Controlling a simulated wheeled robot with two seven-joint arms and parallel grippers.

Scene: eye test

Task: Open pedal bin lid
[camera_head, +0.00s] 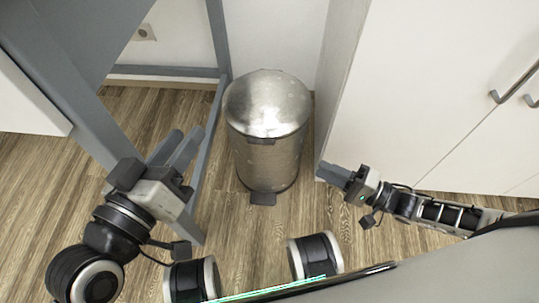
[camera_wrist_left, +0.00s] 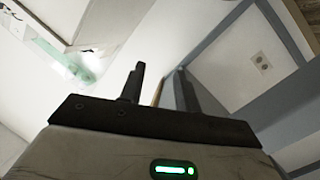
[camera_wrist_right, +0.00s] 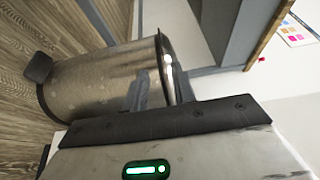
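The pedal bin (camera_head: 267,160) is a metallic cylinder standing upright on the floor, with its domed lid (camera_head: 266,98) shut. Its dark pedal (camera_head: 262,198) is at the front of the base. The bin lies sideways in the right wrist view (camera_wrist_right: 105,80), with its pedal (camera_wrist_right: 38,67) at the left; my fingers cover part of its lid end. My left gripper (camera_head: 177,149) is open and empty, left of the bin and apart from it. My right gripper (camera_head: 333,174) is open and empty, to the right of the bin; the right wrist view shows its fingers (camera_wrist_right: 162,92) apart.
A grey-blue table frame (camera_head: 215,110) stands left of the bin, close to my left gripper. A white cabinet (camera_head: 420,100) with metal handles (camera_head: 515,85) stands on the right, near my right gripper. The wood floor (camera_head: 225,220) in front of the bin is clear.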

